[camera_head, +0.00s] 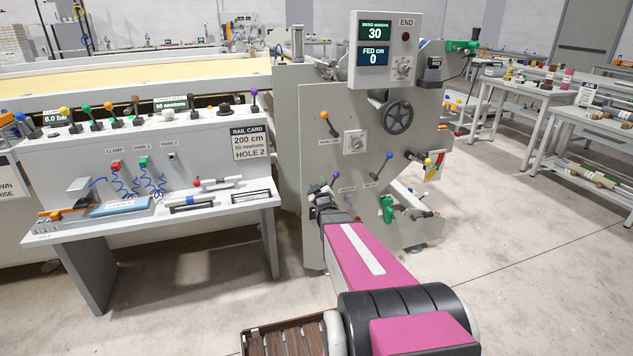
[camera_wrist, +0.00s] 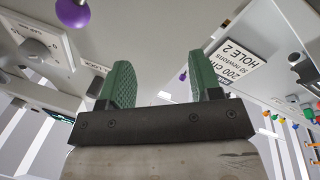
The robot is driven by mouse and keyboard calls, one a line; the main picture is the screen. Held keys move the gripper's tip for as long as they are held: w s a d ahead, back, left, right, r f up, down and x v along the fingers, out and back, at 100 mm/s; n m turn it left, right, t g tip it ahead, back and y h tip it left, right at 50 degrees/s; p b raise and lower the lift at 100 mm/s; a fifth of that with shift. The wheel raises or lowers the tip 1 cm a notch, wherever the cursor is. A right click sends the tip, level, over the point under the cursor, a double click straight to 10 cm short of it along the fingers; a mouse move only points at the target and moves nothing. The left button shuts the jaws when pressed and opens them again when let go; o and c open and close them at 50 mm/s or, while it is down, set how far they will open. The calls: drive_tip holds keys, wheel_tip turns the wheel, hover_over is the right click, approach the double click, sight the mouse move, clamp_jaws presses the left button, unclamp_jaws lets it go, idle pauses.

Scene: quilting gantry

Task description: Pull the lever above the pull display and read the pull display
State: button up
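My gripper (camera_head: 320,197) is at the lower left of the grey upright panel, close to a purple-knobbed lever (camera_head: 336,176) there. In the wrist view its green fingers (camera_wrist: 163,84) are apart with nothing held between them. A large purple knob (camera_wrist: 72,13) shows beyond and left of the fingers. A smaller purple ball (camera_wrist: 183,75) appears in the gap, farther off. A small dark display with green text reading 50 newtons (camera_head: 171,104) is on the console top. I cannot tell which display is the pull display; the small labels are unreadable.
The console (camera_head: 80,227) with coloured levers stands at left, bearing a rail card (camera_head: 250,142). The panel also has a black handwheel (camera_head: 398,117), other levers and an upper box (camera_head: 403,20) showing 30 and FED 0.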

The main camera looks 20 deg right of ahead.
drive_tip(key=s, duration=0.6)
drive_tip(key=shift+a+f, duration=0.3)
drive_tip(key=shift+f, duration=0.1)
